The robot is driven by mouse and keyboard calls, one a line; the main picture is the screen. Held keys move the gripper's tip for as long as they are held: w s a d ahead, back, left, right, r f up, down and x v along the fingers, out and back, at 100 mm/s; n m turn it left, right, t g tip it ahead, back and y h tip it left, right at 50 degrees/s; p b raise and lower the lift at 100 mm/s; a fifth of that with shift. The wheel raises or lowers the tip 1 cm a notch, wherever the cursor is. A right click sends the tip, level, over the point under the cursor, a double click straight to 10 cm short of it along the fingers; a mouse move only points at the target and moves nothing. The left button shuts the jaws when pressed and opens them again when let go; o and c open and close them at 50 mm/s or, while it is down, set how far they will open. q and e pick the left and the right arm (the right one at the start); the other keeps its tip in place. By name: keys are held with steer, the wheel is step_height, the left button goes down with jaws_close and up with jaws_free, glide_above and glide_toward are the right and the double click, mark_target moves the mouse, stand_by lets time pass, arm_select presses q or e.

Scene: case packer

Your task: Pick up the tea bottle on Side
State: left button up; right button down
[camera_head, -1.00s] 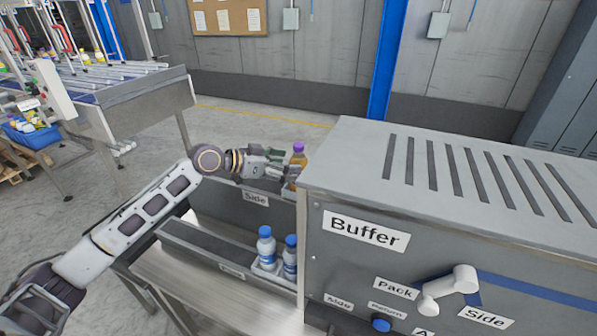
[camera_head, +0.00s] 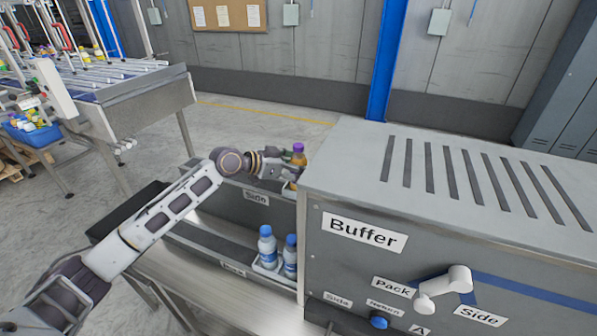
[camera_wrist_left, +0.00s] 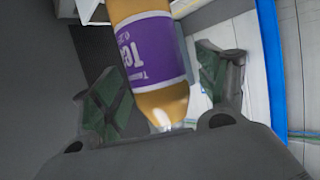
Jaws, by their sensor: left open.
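The tea bottle (camera_head: 299,157) has amber liquid and a purple cap. It stands in the Side lane (camera_head: 232,190), next to the grey Buffer housing, which hides part of it. In the left wrist view the tea bottle (camera_wrist_left: 150,55), with its purple "Tea" label, lies between the two fingers. My left gripper (camera_head: 291,173) is at the bottle. In the left wrist view my left gripper (camera_wrist_left: 165,90) is open, with a finger on each side and a gap visible at the right finger. My right gripper is in neither view.
Blue-capped water bottles (camera_head: 267,246) stand in the nearer lane. The Buffer housing (camera_head: 440,200) fills the right side, with a white lever (camera_head: 445,290) and a blue knob (camera_head: 379,321) on its front. A conveyor (camera_head: 130,85) stands at the back left.

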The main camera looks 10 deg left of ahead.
mark_target(298, 145)
arm_select(q)
steer(key=shift+c, duration=0.3)
steer(key=c, duration=1.3)
steer(key=shift+o, duration=0.2)
steer(key=shift+r, duration=0.15)
steer(key=shift+r+b, duration=0.65)
steer(key=shift+r, duration=4.3)
